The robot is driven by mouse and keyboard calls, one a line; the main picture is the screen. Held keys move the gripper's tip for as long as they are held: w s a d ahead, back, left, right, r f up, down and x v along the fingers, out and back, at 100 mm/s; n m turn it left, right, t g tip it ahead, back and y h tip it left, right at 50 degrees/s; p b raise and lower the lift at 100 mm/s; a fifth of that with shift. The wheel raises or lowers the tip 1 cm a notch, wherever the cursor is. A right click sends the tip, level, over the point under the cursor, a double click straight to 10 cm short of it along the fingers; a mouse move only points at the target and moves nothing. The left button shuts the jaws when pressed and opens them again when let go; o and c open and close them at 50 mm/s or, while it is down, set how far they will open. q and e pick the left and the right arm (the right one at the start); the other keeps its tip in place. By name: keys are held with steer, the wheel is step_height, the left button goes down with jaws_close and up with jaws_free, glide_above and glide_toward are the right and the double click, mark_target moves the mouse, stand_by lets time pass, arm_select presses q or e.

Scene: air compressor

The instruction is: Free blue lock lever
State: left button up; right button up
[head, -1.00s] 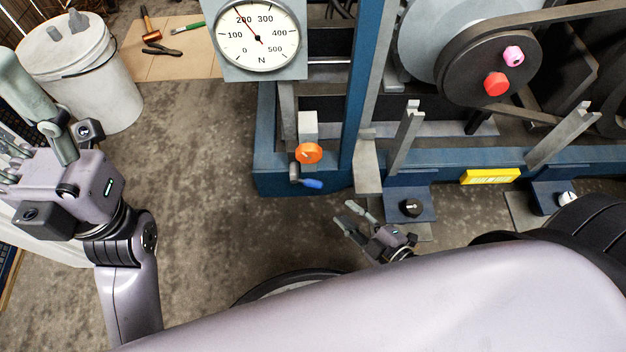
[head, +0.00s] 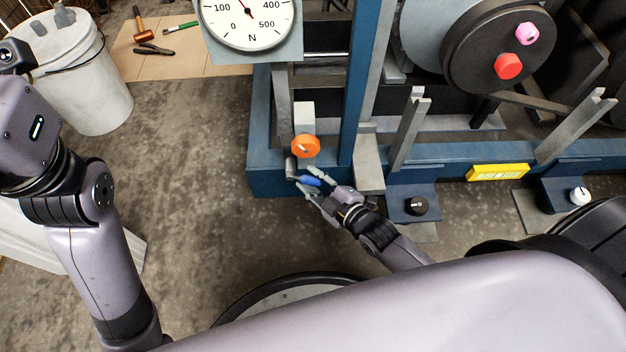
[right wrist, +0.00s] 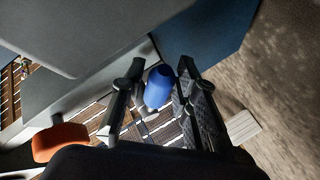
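The blue lock lever (head: 312,181) sticks out to the right from a grey pivot below the orange knob (head: 305,146), on the corner of the blue frame. My right gripper (head: 307,179) is at the lever with its fingers apart, one on each side of it. In the right wrist view the blue lever (right wrist: 158,88) lies between the two open fingers of the gripper (right wrist: 155,92), nearer the left one; whether either touches it I cannot tell. The orange knob (right wrist: 60,142) shows at lower left there. My left arm is at the left edge of the head view, its fingers out of frame.
The dial gauge (head: 248,18) hangs above the knob. The blue frame (head: 270,178) has upright grey posts, a yellow label (head: 497,172) and black and white knobs to the right. A white bucket (head: 95,85) stands at upper left. The floor between is clear.

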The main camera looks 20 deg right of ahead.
jaws_close()
stand_by(0.6)
